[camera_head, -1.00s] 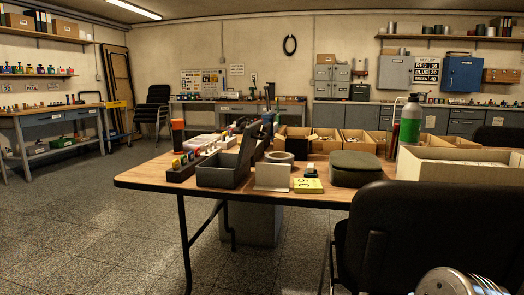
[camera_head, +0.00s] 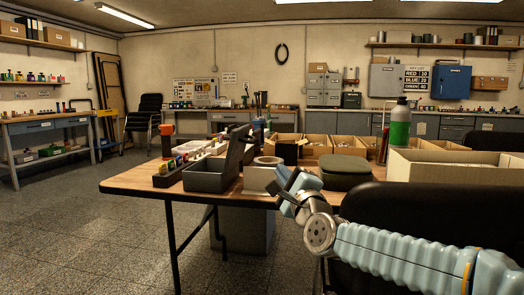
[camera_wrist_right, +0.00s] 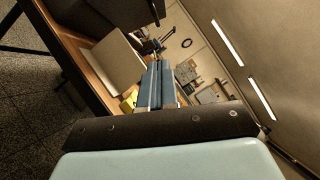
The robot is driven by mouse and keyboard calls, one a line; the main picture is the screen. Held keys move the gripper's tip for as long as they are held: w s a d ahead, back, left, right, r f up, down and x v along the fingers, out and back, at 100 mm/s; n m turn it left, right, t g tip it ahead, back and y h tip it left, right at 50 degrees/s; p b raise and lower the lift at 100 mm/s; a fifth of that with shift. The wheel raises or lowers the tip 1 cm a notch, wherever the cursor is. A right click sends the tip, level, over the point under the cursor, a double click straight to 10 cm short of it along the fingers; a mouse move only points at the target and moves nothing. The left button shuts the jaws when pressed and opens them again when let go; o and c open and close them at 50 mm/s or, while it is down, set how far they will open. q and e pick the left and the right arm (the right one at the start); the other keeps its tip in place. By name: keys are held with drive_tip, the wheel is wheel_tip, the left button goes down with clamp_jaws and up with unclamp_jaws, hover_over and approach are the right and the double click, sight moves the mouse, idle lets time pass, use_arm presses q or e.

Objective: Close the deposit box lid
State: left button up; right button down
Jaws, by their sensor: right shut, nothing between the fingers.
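The deposit box (camera_head: 204,180) is a dark grey open box near the front left edge of the table. Its lid (camera_head: 236,152) stands up, tilted, along the box's right side, so the box is open. My right gripper (camera_head: 282,180) is to the right of the box, in front of the tape roll and card, apart from the lid. In the wrist view its blue fingers (camera_wrist_right: 156,84) are closed together with nothing between them. A dark part at the upper left of the wrist view may be the box; I cannot tell. My left gripper is not in view.
A white card (camera_head: 258,179) stands between the lid and my gripper; it also shows in the wrist view (camera_wrist_right: 112,62). A dark green case (camera_head: 345,170) lies right of my gripper. Key tags in a dark holder (camera_head: 172,168) sit left of the box. A black chair (camera_head: 420,220) stands in front.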

drive_tip(key=s+a+r+p+x, duration=0.1)
drive_tip(key=a+p+x, duration=0.1)
drive_tip(key=x, duration=1)
drive_tip(key=shift+w+a+p, duration=0.15)
drive_tip(key=shift+a+p, duration=0.05)
drive_tip(key=shift+p, duration=0.4)
